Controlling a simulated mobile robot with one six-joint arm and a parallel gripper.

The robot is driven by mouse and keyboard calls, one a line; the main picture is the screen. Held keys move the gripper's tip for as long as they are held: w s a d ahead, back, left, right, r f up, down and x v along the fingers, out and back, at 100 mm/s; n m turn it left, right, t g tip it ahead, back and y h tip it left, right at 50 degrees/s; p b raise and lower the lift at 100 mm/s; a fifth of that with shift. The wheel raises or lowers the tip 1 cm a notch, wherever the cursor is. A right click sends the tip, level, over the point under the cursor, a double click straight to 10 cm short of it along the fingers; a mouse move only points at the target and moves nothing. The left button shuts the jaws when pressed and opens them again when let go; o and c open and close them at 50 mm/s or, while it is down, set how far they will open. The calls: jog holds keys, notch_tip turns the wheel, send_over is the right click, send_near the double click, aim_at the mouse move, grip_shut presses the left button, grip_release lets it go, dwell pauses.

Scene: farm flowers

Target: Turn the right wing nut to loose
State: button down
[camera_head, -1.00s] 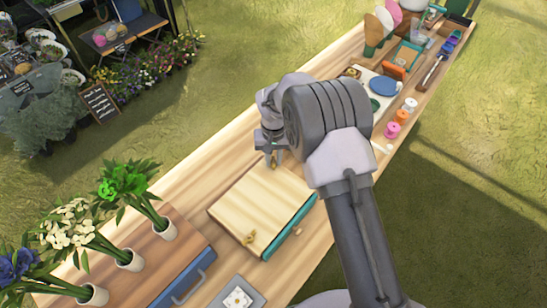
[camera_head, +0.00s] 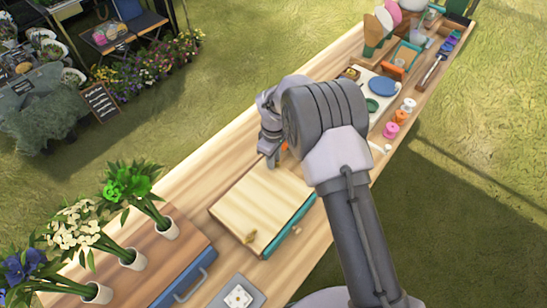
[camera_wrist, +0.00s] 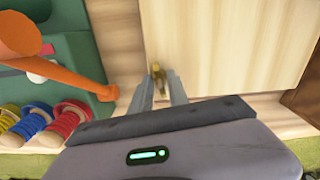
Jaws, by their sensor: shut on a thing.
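A pale wooden flower press (camera_head: 262,205) with a teal edge lies on the long table. One brass wing nut (camera_head: 250,238) sits at its near end, apart from my gripper. The other brass wing nut (camera_wrist: 158,70) is at the press edge in the wrist view, between my two fingers. My gripper (camera_wrist: 160,82) is shut on that wing nut. In the head view my gripper (camera_head: 271,160) is low over the far end of the press, and my arm and wrist hide the held nut there.
Flower vases (camera_head: 132,260), a blue-handled case (camera_head: 186,285) and a white-flower tile (camera_head: 238,296) stand at the near end.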

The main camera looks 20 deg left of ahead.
jog(key=n, duration=0.4)
jog(key=shift+n+p, duration=0.3)
jog(key=shift+p, duration=0.05)
jog(key=n, duration=0.3)
jog(key=shift+n+p, duration=0.3)
jog(key=shift+n, duration=0.1)
jog(key=n, duration=0.4)
jog(key=shift+p, duration=0.3)
jog(key=shift+n, duration=2)
